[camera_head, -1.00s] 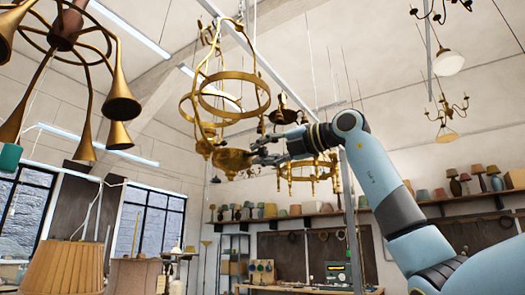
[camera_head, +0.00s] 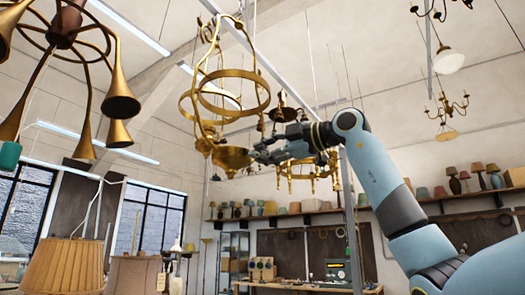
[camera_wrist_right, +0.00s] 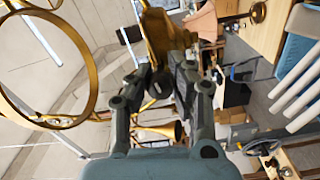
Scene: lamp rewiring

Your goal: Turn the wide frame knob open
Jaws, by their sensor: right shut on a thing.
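A wide brass hanging frame (camera_head: 232,97) with rings and curved bars hangs at the upper middle of the head view. A brass bowl (camera_head: 231,158) sits at its lower end, and it also shows ahead of the fingers in the wrist view (camera_wrist_right: 157,30). My right gripper (camera_head: 259,152) reaches in from the right to the bowl's right side. In the wrist view its fingers (camera_wrist_right: 163,78) are closed around a small part next to the bowl. That part, apparently the frame knob, is mostly hidden by the fingers. My left gripper is out of view.
A brass horn chandelier (camera_head: 70,50) hangs at the left. Another brass fixture (camera_head: 296,170) hangs just behind my right wrist. Pleated lampshades (camera_head: 63,267) stand lower left. A workbench (camera_head: 310,288) and lamp shelf (camera_head: 290,216) are along the back wall.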

